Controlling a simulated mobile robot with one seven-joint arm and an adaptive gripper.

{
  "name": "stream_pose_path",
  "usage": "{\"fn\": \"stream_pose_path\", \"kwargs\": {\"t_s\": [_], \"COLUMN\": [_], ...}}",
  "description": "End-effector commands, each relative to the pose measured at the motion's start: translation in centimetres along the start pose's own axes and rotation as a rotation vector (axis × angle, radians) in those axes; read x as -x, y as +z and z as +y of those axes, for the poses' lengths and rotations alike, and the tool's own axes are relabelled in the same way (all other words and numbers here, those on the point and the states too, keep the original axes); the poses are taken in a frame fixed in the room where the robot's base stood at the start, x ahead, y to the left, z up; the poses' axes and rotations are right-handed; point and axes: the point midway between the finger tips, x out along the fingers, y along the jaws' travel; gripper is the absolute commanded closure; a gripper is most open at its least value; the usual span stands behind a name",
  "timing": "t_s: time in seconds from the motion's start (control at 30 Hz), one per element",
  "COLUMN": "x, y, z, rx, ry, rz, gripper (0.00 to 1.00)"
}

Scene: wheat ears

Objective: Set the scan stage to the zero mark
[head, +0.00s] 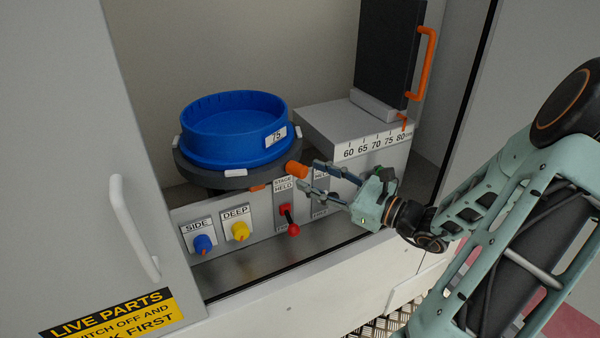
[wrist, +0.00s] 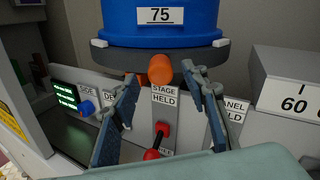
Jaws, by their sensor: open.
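The scan stage is a dark grey round turntable (head: 190,169) with white clips on its rim. It carries a blue round tub (head: 222,150) labelled 75. An orange knob (head: 296,170) sticks out at the stage's front right; it also shows in the wrist view (wrist: 160,69). My gripper (head: 308,178) is open, its fingertips close to the knob, one on either side in the wrist view. I cannot tell whether they touch it. A small orange patch (head: 258,187) shows below the stage rim, and I cannot tell if it is the zero mark.
Below the stage, a red lever (head: 289,220) labelled STAGE HELD points down. Blue SIDE (head: 203,244) and yellow DEEP (head: 240,231) knobs are to its left. A grey block with a 60–80 scale (head: 372,145) stands right, bearing a dark panel (head: 386,50). An open door (head: 100,150) bounds the left.

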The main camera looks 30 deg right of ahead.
Motion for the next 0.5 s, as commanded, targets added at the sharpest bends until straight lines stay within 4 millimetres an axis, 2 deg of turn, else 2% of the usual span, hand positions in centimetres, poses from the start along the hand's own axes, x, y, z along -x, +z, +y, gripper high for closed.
{"fn": "stream_pose_path", "kwargs": {"t_s": [0.1,0.23,0.5], "x": [-2.2,-3.7,-4.7], "y": [-0.1,-0.1,0.0], "z": [0.1,0.1,0.0], "rx": [0.0,0.0,0.0], "ry": [0.002,0.002,0.0], "rz": [-0.001,0.0,0.001], "gripper": [0.59,0.59,0.59]}}
